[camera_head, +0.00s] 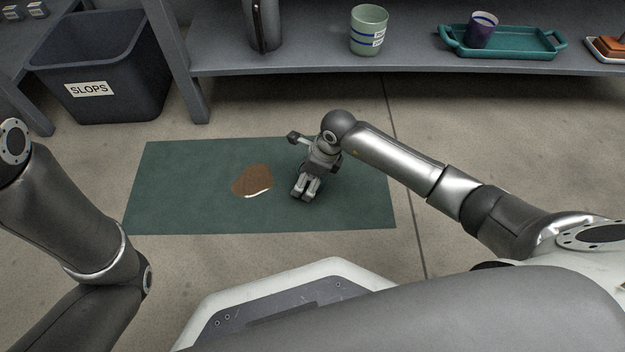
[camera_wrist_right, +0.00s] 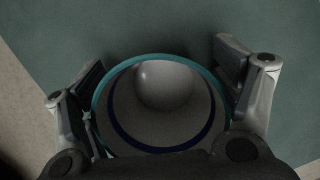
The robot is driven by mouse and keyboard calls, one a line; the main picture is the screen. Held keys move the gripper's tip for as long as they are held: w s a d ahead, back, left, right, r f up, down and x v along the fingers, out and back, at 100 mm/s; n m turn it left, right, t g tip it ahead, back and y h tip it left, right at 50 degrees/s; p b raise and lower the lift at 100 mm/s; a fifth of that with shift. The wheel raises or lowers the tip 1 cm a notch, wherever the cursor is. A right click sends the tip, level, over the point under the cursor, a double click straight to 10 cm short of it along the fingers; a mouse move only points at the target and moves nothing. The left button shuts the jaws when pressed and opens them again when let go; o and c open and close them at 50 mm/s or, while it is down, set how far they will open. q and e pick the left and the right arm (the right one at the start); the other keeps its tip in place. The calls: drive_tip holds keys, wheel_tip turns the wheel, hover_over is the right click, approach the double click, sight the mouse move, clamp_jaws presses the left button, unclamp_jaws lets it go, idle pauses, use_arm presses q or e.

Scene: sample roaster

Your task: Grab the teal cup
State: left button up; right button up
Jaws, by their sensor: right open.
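In the right wrist view, the teal cup (camera_wrist_right: 160,59) shows its teal rim, a dark blue band inside and a pale rounded shape within. It lies between the two fingers of my right gripper (camera_wrist_right: 160,82), which is open. I cannot tell whether either finger touches it. In the head view, my right gripper (camera_head: 305,190) points down over the right part of a dark green mat (camera_head: 190,160); I cannot make out the cup there. My left arm comes in at the left edge, and its gripper is out of view.
A brown spill (camera_head: 250,180) lies on the mat, left of my right gripper. A slops bin (camera_head: 100,65) stands back left.

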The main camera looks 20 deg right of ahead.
drive_tip(key=c, duration=1)
drive_tip(key=shift+r, duration=0.1)
drive_tip(key=shift+c, duration=0.4)
